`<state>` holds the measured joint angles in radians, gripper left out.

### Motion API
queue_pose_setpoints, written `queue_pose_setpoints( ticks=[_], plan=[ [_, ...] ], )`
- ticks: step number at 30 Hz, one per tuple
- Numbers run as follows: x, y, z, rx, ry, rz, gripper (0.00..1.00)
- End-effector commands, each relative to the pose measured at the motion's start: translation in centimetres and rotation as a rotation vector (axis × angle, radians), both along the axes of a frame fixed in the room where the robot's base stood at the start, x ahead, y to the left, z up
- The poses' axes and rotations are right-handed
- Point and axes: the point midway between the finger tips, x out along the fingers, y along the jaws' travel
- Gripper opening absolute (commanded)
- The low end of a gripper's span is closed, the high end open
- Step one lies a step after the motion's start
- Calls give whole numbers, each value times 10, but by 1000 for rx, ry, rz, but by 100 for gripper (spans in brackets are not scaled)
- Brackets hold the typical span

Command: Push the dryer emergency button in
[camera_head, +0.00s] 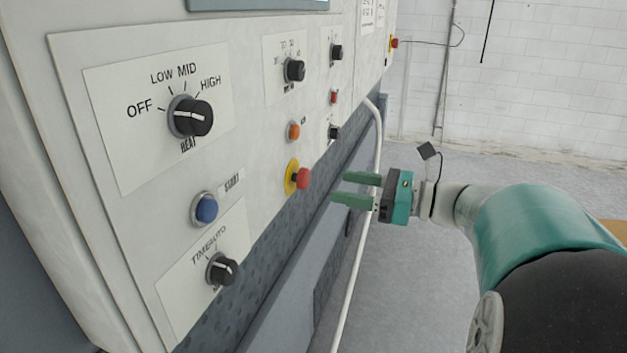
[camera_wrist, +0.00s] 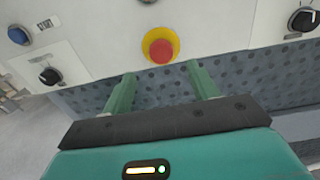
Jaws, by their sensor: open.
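The emergency button (camera_head: 303,178) is a red mushroom head on a yellow ring, low on the light grey control panel (camera_head: 115,250). In the wrist view the red button (camera_wrist: 160,50) is above and between my fingertips. My gripper (camera_head: 338,189) has two green fingers, spread apart with nothing between them. It is to the right of the button in the head view, with a gap between fingertips and button. In the wrist view both fingers (camera_wrist: 161,70) point toward the panel, just below the button.
An orange button (camera_head: 293,131), a blue start button (camera_head: 206,208), a heat knob (camera_head: 190,117) and a timer knob (camera_head: 222,270) surround the emergency button. A white vertical pipe (camera_head: 362,240) runs close to my gripper. Grey floor (camera_head: 410,300) lies open beyond it.

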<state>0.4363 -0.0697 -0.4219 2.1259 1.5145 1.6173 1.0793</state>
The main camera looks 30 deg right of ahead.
Motion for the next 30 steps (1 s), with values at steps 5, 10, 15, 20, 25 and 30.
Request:
queue_pose_setpoints(
  ticks=[5, 10, 15, 20, 25, 30],
  plan=[
    [26, 26, 0, 0, 0, 5, 59],
    [44, 43, 0, 0, 0, 3, 59],
    [51, 50, 0, -1, 1, 2, 59],
    [52, 51, 0, -1, 1, 1, 59],
    [52, 51, 0, -1, 1, 1, 39],
    [52, 51, 0, -1, 1, 1, 6]
  ],
)
